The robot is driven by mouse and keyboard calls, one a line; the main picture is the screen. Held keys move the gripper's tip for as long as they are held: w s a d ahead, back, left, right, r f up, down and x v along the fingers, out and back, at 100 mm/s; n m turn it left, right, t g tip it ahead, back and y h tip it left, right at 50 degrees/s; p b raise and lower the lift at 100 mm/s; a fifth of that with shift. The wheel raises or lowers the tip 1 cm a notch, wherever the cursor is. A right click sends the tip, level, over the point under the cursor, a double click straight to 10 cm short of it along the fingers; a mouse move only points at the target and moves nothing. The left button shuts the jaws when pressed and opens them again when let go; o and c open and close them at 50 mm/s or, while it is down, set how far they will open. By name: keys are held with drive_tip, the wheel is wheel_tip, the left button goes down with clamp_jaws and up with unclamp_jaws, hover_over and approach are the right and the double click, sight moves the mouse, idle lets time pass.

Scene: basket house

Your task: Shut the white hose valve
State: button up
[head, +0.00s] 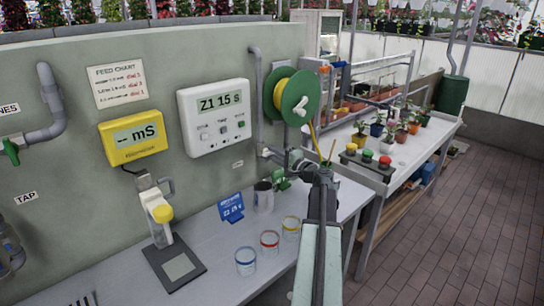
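A green hose reel (299,97) with yellow hose is mounted on the wall right of the timer panel. A small white handle (301,106) sits on the reel's front face; I cannot tell for sure whether this is the hose valve. Grey pipework and fittings (265,153) run below the reel, with a green-handled tap (281,179) low by the bench. My gripper (322,172) is below and slightly right of the reel, apart from the white handle. It is seen from behind, and whether its fingers are open or shut is unclear.
The grey bench (215,268) holds several paint-ringed cups, a blue sign (231,208), a dark cup (264,197) and a probe stand (161,222). The brick floor (450,230) at right is clear.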

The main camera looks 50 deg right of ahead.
drive_tip(key=s, duration=0.7)
drive_tip(key=shift+s+a, duration=0.35)
